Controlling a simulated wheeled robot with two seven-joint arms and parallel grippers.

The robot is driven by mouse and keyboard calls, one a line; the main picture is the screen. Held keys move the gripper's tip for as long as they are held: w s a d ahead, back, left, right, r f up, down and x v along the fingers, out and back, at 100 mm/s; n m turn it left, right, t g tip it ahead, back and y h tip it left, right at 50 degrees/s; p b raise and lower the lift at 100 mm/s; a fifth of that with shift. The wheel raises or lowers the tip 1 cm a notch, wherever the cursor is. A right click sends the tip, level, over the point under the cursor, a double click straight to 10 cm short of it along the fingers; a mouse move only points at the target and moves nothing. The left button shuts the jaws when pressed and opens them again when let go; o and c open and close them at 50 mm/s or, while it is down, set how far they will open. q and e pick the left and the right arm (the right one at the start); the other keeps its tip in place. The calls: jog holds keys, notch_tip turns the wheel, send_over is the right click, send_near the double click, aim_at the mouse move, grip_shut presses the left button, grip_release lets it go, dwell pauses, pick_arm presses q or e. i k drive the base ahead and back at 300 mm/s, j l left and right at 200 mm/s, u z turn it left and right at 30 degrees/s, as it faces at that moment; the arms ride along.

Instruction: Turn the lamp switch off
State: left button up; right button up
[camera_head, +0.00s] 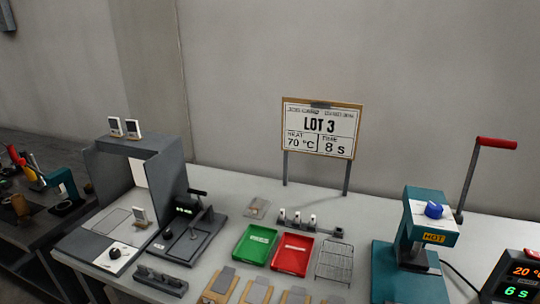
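No part of either gripper is in view. No switch is legibly marked as a lamp switch. A dark grey open booth (172,172) stands at the left of the light bench. On the white plate (104,262) at its front sits a small black knob (115,253); whether this is the lamp switch, and its setting, I cannot tell. A pale upright panel (139,172) is inside the booth. A small white card-like piece (140,217) stands in it, and two similar ones (115,127) are on its top.
A black device (190,236) with a lever stands right of the booth. Green (255,244) and red (292,254) trays and a wire rack (334,259) lie mid-bench. A teal press (417,240) marked HOT, with a red-handled lever (497,143), stands right. A LOT 3 sign (321,128) stands behind.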

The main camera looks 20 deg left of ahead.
aim_at(115, 253)
jog(key=u, duration=1.45)
